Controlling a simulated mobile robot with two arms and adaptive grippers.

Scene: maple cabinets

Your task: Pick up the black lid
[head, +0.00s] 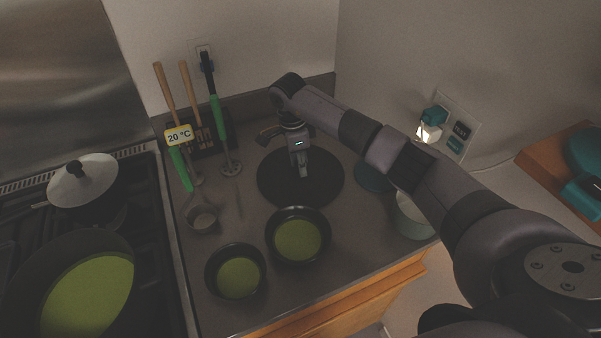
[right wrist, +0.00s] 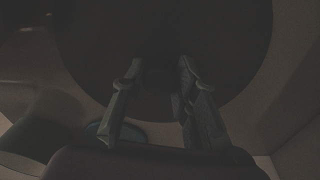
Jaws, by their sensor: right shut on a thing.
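The black lid (head: 328,184) is a dark round disc at the back right of the grey counter. My right gripper (head: 304,172) reaches down onto its middle from above. In the right wrist view the lid (right wrist: 225,50) fills most of the upper picture. The two fingers of my right gripper (right wrist: 158,88) are on either side of a dark knob at its centre, and the gripper is shut on it. The picture is too dark to tell whether the lid is lifted off the counter. My left gripper is not in view.
Two bowls with green inside (head: 298,240) (head: 238,278) stand in front of the lid. A light pot (head: 413,215) and a teal round thing (head: 373,176) are to its right. Utensils (head: 215,100) stand at the back left. A stove with a green-bottomed pan (head: 88,295) and a pot lid (head: 83,181) is at left.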

